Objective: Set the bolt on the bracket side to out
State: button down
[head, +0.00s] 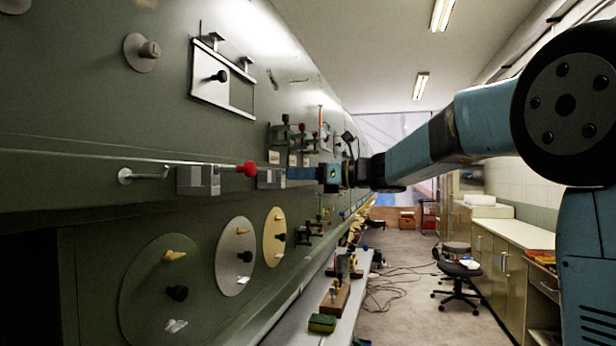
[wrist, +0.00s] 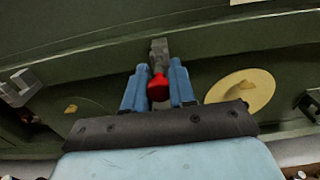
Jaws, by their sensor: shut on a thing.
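In the wrist view a red knob (wrist: 158,88) on a grey handle (wrist: 158,50) sits between the blue fingers of my gripper (wrist: 158,80). The fingers are shut on it from both sides. In the head view my gripper (head: 300,174) reaches the green fuselage wall from the right, next to a grey block (head: 270,178). A red knob (head: 248,168) and a larger grey block (head: 198,180) show to its left. I cannot tell whether this red knob is the held one. The fingers partly hide the contact.
A hooked rod (head: 145,173) projects from the wall farther left. A green disc (head: 150,285), a grey disc (head: 232,240) and a yellow disc (head: 275,222) lie below. The floor (head: 405,290) to the right has cables and a stool (head: 458,268).

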jog(key=c, duration=1.4)
grip_release()
jog(key=shift+s, duration=0.15)
jog(key=shift+o, duration=1)
jog(key=shift+s+r, duration=0.1)
jog(key=shift+s, duration=0.05)
jog(key=shift+o, duration=1.3)
jog(key=shift+d, duration=0.1)
jog(key=v, duration=1.3)
jog(key=shift+d, duration=0.3)
